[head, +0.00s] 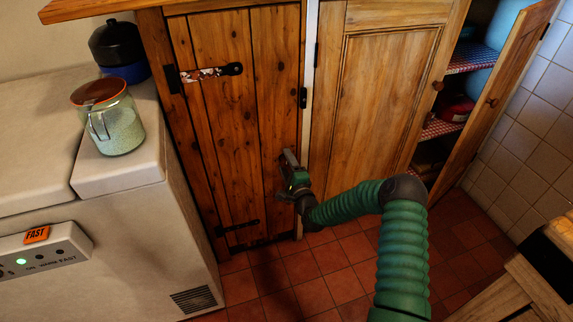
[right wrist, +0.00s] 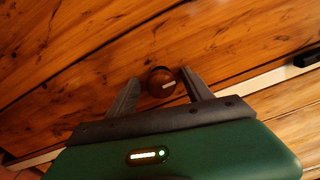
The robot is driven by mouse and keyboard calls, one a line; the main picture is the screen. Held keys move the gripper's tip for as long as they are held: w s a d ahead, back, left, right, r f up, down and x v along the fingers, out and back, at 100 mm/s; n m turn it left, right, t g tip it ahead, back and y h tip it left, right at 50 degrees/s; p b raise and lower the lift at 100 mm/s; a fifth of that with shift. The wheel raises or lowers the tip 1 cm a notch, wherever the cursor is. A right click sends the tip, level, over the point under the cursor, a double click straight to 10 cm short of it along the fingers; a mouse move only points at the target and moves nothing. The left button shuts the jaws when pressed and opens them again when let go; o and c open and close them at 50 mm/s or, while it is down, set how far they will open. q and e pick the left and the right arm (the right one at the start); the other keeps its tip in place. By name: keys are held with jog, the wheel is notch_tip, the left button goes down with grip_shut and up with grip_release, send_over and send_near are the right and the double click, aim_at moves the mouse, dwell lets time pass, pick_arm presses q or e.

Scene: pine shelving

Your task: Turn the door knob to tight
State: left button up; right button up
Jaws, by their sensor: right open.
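The dark plank door (head: 225,130) with black strap hinges is shut at the centre left of the head view. Its round brown door knob (right wrist: 161,83) shows in the right wrist view, with a short pale mark on its face. My right gripper (head: 287,160) is at the door's right edge in the head view, where it hides the knob. In the right wrist view its two fingers stand apart, one on each side of the knob. I cannot tell whether either finger touches it. My left gripper is not in view.
A pale panelled door (head: 375,100) stands just right of the plank door. Farther right an open cupboard door (head: 497,90) swings out beside shelves. A white appliance (head: 100,245) with a glass jar (head: 112,122) on it stands at left. The red tiled floor (head: 320,275) is clear.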

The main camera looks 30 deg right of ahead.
jog(key=shift+s+a, duration=0.15)
jog(key=shift+s, duration=0.25)
jog(key=p+v, duration=0.4)
jog(key=v, duration=1.2)
jog(key=shift+p, duration=0.3)
jog(key=shift+f, duration=0.15)
